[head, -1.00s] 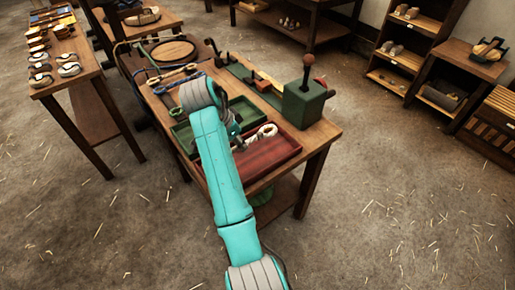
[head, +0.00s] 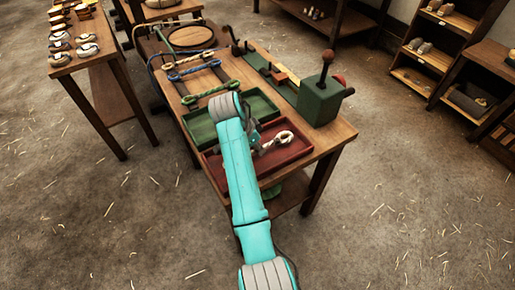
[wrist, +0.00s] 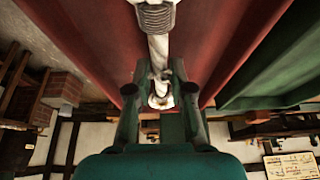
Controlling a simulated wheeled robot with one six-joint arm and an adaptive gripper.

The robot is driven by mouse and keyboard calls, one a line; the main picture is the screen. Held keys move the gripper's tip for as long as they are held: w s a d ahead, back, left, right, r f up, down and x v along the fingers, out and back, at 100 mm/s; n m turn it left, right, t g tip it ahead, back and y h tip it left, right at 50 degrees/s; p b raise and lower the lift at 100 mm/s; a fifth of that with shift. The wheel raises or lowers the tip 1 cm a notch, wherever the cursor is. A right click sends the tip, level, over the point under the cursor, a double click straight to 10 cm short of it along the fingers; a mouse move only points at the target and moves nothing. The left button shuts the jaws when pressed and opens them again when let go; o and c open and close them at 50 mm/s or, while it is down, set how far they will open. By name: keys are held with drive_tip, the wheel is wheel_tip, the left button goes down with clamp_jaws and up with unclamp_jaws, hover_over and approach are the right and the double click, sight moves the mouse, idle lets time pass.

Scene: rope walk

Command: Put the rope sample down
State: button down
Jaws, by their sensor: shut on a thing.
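The rope sample (head: 278,142), a short white rope with a looped end, is in my gripper (head: 256,147) at the red tray (head: 278,161). In the wrist view the rope (wrist: 158,52) runs away between the red tray's walls, with a grey binding at its far end. My gripper's fingers (wrist: 160,97) are shut on its near end. I cannot tell whether the rope touches the tray floor. My arm hides the red tray's left part in the head view.
A green tray (head: 262,101) lies behind the red one. Coloured ropes (head: 192,72) and a green box with a lever (head: 321,100) stand on the same wooden table (head: 333,139). A side table (head: 83,64) with several samples is at the left.

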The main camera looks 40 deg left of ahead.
drive_tip(key=shift+f, duration=0.65)
drive_tip(key=c, duration=1)
unclamp_jaws()
drive_tip(key=shift+f, duration=0.1)
drive_tip(key=shift+c, duration=0.2)
